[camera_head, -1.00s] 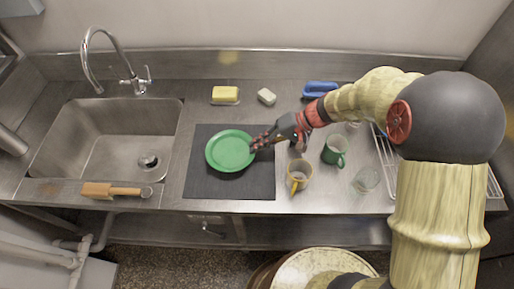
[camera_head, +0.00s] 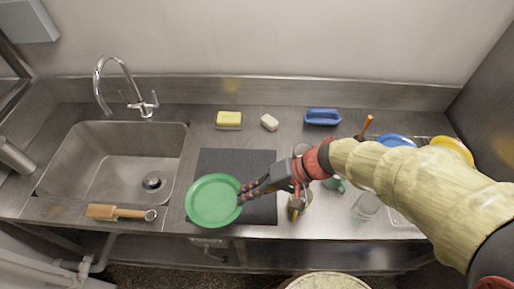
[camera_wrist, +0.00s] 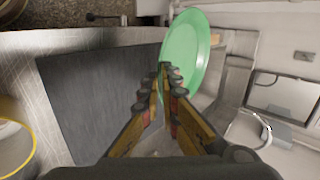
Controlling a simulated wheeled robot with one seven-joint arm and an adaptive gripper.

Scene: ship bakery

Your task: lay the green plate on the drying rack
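The green plate (camera_head: 214,201) is raised above the dark mat (camera_head: 235,160) and covers the mat's lower left part. My gripper (camera_head: 243,192) is shut on its right rim. In the wrist view the green plate (camera_wrist: 186,50) stands out beyond my closed fingertips (camera_wrist: 165,72). The drying rack (camera_head: 401,218) is at the right end of the counter, mostly hidden behind my arm. A blue plate (camera_head: 397,140) and a yellow plate (camera_head: 452,147) show at its far side.
Mugs, a green one (camera_head: 336,185) among them, and a clear glass (camera_head: 366,206) stand between mat and rack, partly behind my arm. A sponge (camera_head: 229,120), soap (camera_head: 269,122) and a blue dish (camera_head: 322,117) line the back. The sink (camera_head: 110,165) and a wooden brush (camera_head: 115,212) are left.

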